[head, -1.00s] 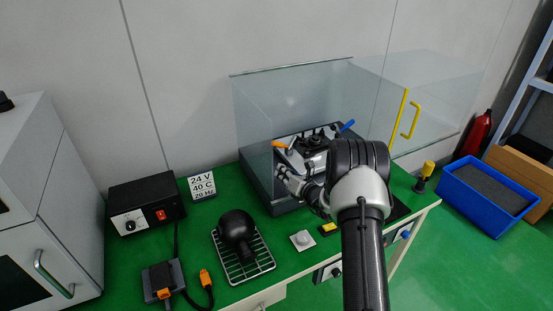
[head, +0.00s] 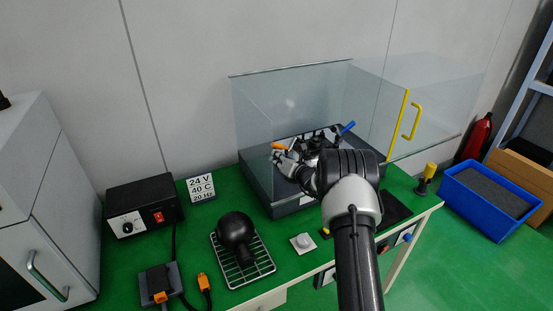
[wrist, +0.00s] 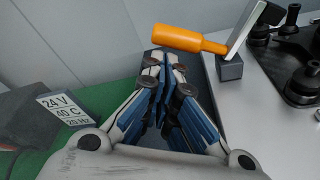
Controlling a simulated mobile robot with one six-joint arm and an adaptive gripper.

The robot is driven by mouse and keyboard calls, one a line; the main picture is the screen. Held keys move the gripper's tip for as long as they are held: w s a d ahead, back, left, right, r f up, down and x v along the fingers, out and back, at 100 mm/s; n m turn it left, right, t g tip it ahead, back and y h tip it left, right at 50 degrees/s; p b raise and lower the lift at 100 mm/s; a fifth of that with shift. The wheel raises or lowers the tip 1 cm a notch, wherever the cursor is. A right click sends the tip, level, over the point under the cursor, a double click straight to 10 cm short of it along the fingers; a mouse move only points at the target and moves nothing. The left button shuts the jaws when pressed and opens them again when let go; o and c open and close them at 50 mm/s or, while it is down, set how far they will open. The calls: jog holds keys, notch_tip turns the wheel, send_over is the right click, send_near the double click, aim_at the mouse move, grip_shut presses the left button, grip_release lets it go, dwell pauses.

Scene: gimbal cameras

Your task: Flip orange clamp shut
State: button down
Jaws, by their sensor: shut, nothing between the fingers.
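The orange clamp (wrist: 188,39) shows in the wrist view as an orange handle on a metal lever, which rises from a grey block. The handle lies roughly level, just beyond my fingertips. In the head view the orange handle (head: 279,146) is at the left front of the glass-walled station. My gripper (wrist: 165,62) is shut and empty, with its fingertips just below the handle in the wrist picture. I cannot tell whether they touch it. In the head view my gripper (head: 277,158) is small and partly hidden by my own arm.
A clear enclosure (head: 290,110) with a yellow door handle (head: 416,122) stands around the dark station base (head: 293,207). A blue-handled clamp (head: 348,127) is on the far side. Dark round fixture parts (wrist: 304,82) lie right of the orange clamp. A sign (head: 201,188) stands left.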

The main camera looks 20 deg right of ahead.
aim_at(275, 145)
jog(key=shift+d+r+m+p, duration=0.1)
jog(key=shift+r+m+p, duration=0.2)
jog(key=shift+r+m, duration=0.35)
jog(key=shift+d+r+m+y+p, duration=0.15)
jog(key=shift+r+m+y+p, duration=0.2)
jog(key=shift+m, duration=0.3)
jog(key=r+m, duration=0.1)
jog(key=d+r+m, duration=0.1)
jog(key=shift+m+t+y+p, duration=0.35)
jog(key=shift+m+t+p, duration=0.05)
jog(key=d+r+m, duration=0.1)
jog(key=m, duration=0.1)
jog(key=d+r+m, duration=0.1)
jog(key=d+m, duration=0.1)
jog(key=shift+t+y, duration=0.4)
jog(key=shift+d, duration=0.1)
